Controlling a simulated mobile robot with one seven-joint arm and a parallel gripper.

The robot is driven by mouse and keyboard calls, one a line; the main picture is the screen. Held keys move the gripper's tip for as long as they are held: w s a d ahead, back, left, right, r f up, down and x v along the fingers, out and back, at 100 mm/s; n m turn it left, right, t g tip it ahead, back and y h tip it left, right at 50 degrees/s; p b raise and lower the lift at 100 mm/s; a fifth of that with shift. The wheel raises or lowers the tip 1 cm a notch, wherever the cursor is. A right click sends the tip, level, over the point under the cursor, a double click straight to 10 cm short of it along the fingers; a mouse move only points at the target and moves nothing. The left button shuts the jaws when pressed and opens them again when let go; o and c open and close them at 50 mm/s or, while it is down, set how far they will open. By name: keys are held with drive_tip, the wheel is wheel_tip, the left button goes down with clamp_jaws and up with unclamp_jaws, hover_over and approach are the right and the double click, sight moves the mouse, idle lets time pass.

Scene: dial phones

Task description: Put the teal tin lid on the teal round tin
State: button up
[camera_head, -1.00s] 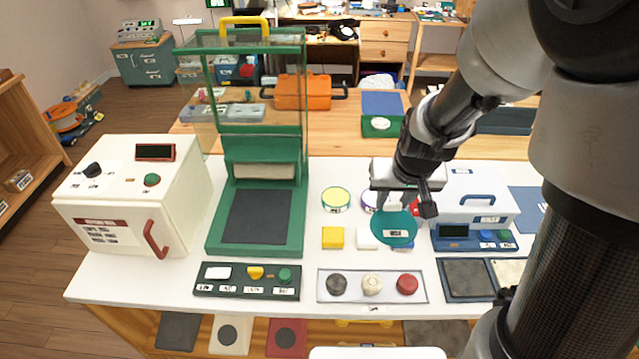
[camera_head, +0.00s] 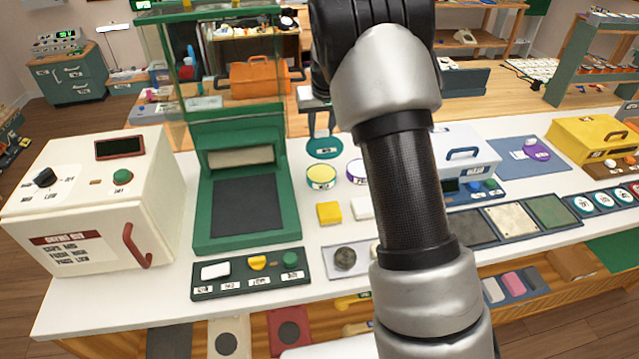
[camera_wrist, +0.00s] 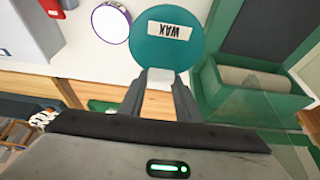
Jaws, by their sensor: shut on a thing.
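The teal tin lid (camera_head: 325,147) is a flat disc with a white label. My gripper (camera_wrist: 158,88) is shut on the lid's near edge, at a pale tab between the fingers. I cannot make out a teal round tin in either current view; my arm covers part of the counter.
A yellow-topped round tin (camera_head: 321,177) and a purple-rimmed round tin (camera_head: 357,171) stand close below the lid. The green press (camera_head: 248,190) with glass sides is to the left. The right counter holds pads.

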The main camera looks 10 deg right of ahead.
drive_tip(key=x, duration=0.4)
drive_tip(key=w+b+x, duration=0.1)
drive_tip(key=x, duration=0.4)
drive_tip(key=shift+w, duration=0.1)
drive_tip(key=shift+f+b, duration=0.35)
drive_tip(key=shift+f, duration=1.7)
drive_tip(key=shift+f, duration=0.25)
drive_tip(key=o, duration=1)
drive_tip(key=shift+r, duration=0.1)
